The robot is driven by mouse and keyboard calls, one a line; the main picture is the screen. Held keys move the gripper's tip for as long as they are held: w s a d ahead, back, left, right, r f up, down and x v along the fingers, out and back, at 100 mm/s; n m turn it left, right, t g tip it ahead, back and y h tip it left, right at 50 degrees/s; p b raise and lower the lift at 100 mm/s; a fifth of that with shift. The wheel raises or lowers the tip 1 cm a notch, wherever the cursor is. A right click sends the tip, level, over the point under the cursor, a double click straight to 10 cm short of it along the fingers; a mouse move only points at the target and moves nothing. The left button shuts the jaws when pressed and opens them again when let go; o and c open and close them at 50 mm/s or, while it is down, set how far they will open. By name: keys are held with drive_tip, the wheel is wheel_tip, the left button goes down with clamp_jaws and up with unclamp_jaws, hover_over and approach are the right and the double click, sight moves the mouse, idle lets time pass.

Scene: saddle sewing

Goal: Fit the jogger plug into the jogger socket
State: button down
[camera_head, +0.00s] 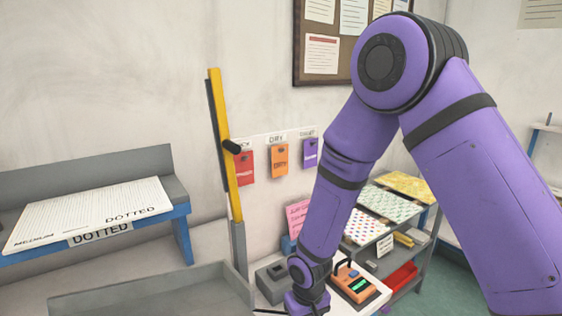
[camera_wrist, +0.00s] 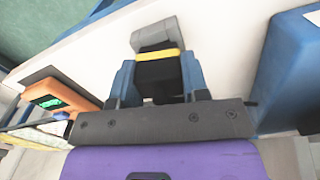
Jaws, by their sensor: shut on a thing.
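My gripper (camera_wrist: 160,82) is shut on a black plug (camera_wrist: 160,72) with a yellow band across its end, held between two blue fingers. A grey block (camera_wrist: 156,32) shows right beyond the yellow band; I cannot tell whether it is part of the plug or a separate piece. In the head view my gripper (camera_head: 307,301) is low at the bottom edge, over the white bench, and its fingers and the plug are hidden. A grey box with a dark opening (camera_head: 273,283), perhaps the jogger socket, stands just left of it. Whether plug and socket touch cannot be seen.
An orange device with a green display (camera_head: 353,284) stands close right of my gripper. A grey tray (camera_head: 150,297) lies to the left, beside a yellow upright lever (camera_head: 227,150). A rack (camera_head: 408,245) with patterned sheets stands behind at right.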

drive_tip(key=shift+r, duration=1.45)
drive_tip(key=shift+r, duration=1.9)
